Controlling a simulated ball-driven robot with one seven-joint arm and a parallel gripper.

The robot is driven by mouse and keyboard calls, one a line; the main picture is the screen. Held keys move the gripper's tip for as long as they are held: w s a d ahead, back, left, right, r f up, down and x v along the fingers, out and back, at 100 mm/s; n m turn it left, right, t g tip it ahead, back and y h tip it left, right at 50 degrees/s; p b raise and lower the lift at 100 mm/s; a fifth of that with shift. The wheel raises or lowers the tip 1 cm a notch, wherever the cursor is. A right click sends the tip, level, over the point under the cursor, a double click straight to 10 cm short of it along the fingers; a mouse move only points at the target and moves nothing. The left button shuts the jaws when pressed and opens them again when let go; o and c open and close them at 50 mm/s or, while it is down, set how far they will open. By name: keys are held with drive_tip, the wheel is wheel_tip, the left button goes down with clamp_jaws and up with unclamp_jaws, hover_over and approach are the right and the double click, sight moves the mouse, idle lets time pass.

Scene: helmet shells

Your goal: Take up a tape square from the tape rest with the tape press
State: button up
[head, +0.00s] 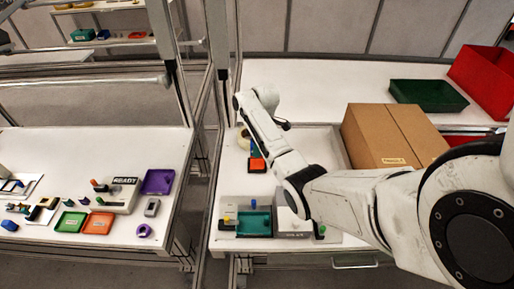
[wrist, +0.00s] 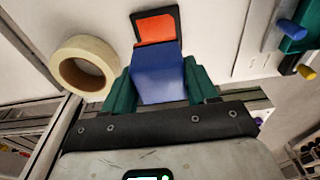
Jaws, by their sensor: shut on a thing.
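My gripper (wrist: 159,80) has its green fingers shut on a blue block, which I take to be the tape press (wrist: 157,70); the blue also shows small in the head view (head: 254,151). Just beyond the block in the wrist view is an orange square (wrist: 156,28) in a dark frame, apparently the tape square on the tape rest. The orange patch also shows in the head view (head: 257,164). The block's far end overlaps the near edge of the orange square; I cannot tell whether they touch. My forearm partly covers this area in the head view.
A cream tape roll (wrist: 84,68) lies to the left of the block in the wrist view. A green tray (head: 254,223) sits in a grey fixture at the bench front. A cardboard box (head: 392,137) stands to the right.

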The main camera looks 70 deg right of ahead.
drive_tip(key=shift+r, duration=3)
